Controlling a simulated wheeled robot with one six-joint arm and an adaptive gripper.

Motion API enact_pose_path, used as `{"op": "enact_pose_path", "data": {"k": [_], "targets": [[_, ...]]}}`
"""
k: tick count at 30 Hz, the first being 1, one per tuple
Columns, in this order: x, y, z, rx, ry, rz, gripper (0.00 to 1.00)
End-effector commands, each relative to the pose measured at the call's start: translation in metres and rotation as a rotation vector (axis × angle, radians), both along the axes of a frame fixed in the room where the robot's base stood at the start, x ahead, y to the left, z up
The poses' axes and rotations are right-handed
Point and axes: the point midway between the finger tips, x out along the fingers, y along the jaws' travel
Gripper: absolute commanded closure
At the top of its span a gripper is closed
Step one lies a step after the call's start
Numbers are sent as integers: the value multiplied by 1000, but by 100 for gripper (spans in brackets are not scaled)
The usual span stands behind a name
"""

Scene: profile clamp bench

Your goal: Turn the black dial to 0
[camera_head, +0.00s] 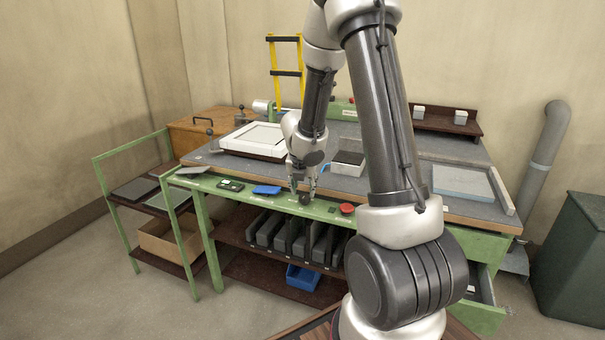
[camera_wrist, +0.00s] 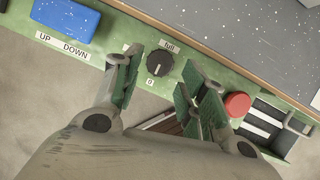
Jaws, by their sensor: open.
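The black dial (camera_wrist: 159,64) sits on the green front panel of the bench. In the wrist view a "full" label is above it and a "0" label below it. A light pointer mark on the dial is too small to read surely. In the head view my gripper (camera_head: 304,190) points down over the dial (camera_head: 305,199), which is partly hidden between the fingertips.
A blue block (camera_wrist: 66,20) above an "UP DOWN" label is left of the dial. The grey bench top (camera_wrist: 240,40) lies behind. A white frame (camera_head: 256,138) stands on it.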

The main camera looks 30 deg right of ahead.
Motion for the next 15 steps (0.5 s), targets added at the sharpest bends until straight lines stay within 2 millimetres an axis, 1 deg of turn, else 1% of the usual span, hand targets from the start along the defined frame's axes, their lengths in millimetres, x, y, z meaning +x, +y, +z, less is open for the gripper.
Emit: {"op": "enact_pose_path", "data": {"k": [1, 4, 15], "targets": [[-1, 3, 6, 1, -2, 1, 58], [-6, 6, 15, 4, -1, 3, 58], [-18, 15, 57, -1, -4, 1, 58]]}}
